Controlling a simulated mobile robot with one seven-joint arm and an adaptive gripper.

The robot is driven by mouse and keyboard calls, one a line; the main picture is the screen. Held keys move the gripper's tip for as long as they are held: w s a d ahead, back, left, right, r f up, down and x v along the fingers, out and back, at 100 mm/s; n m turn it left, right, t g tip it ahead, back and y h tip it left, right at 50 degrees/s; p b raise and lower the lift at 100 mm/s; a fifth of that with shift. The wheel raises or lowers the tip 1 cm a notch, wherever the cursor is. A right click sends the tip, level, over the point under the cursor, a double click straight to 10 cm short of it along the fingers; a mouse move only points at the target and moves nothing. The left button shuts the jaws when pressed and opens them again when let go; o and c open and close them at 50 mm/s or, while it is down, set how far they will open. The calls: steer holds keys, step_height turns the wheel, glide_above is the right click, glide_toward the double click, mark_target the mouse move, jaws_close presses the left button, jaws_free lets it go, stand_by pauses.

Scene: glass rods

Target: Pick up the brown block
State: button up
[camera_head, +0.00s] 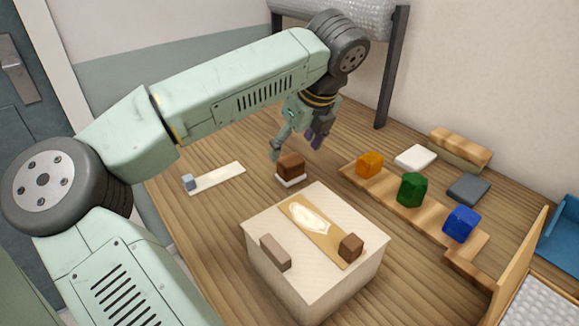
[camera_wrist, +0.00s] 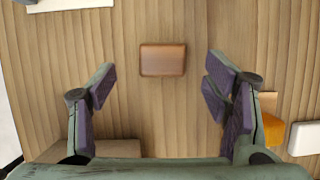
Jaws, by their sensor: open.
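A reddish-brown block (camera_head: 290,166) sits on a small white pad (camera_head: 291,180) on the wooden table, behind the pale box. My gripper (camera_head: 297,146) is above and just behind this block, pointing down with its fingers spread. In the wrist view, a brown block (camera_wrist: 162,60) lies ahead, roughly centred between the open purple-padded fingers (camera_wrist: 160,85), with nothing held. A second, darker brown block (camera_head: 350,247) stands on the pale box's top, at the right end of a tan board.
The pale box (camera_head: 310,285) stands in front, carrying a grey-brown bar (camera_head: 275,252). Orange (camera_head: 369,164), green (camera_head: 412,189) and blue (camera_head: 462,223) blocks stand on a wooden strip at right. A white strip (camera_head: 217,178) with a small grey cube lies left. Dark posts stand behind.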

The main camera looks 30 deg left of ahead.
mark_target(291, 159)
steer(key=shift+d+p+x, duration=0.1)
steer(key=shift+p+x, duration=0.5)
steer(key=shift+x, duration=0.9)
steer(key=shift+d+p+x, duration=0.15)
steer(key=shift+p+x, duration=0.45)
steer(key=shift+x, duration=0.95)
steer(key=shift+f, duration=0.1)
steer(key=shift+c, duration=0.4)
steer(key=c, duration=1.3)
step_height(291, 159, up, 10)
steer(key=b, duration=0.2)
steer(key=shift+b, duration=0.3)
steer(key=o, duration=0.8)
steer(key=c, duration=0.5)
